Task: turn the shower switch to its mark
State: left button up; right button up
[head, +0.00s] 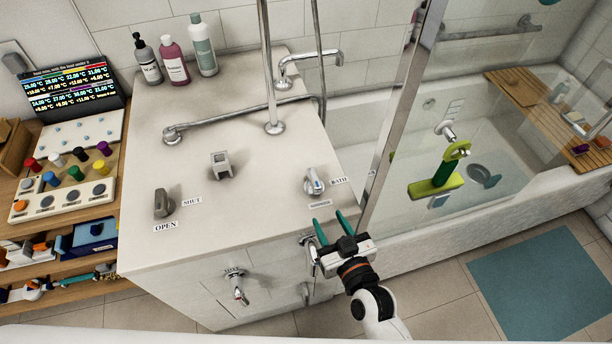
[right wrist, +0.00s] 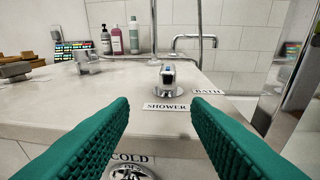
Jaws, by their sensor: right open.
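The shower switch (head: 314,182) is a small chrome lever knob on the white counter, near its right edge. In the right wrist view the switch (right wrist: 167,82) stands upright on a round base, straight ahead between my fingers and beyond their tips. A SHOWER label (right wrist: 166,107) lies in front of it and a BATH label (right wrist: 208,92) to its right. The lever's exact pointing is hard to tell. My right gripper (head: 330,222) is open and empty at the counter's front edge, apart from the switch. My left gripper is not in view.
A grey OPEN/SHUT handle (head: 163,203) and a square chrome fitting (head: 220,165) stand left on the counter. A COLD valve (right wrist: 132,173) is below my fingers. The glass screen's metal post (head: 402,110) rises close on the right. Bottles (head: 173,60) stand behind.

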aim_at(315, 177)
jog(key=shift+w+d+r+t, duration=0.2)
jog(key=shift+w+t, duration=0.1)
jog(key=shift+t, duration=0.3)
jog(key=shift+w+a+r+m+t+h, duration=0.1)
jog(key=shift+w+a+m+t+h, duration=0.15)
jog(key=shift+m+t, duration=0.2)
jog(key=shift+w+a+r, duration=0.15)
jog(key=shift+w+a, duration=0.05)
jog(key=shift+w, duration=0.15)
jog(key=p+x, duration=0.1)
jog(key=x, duration=1)
jog(key=shift+w+d, duration=0.1)
jog(key=shift+d, duration=0.05)
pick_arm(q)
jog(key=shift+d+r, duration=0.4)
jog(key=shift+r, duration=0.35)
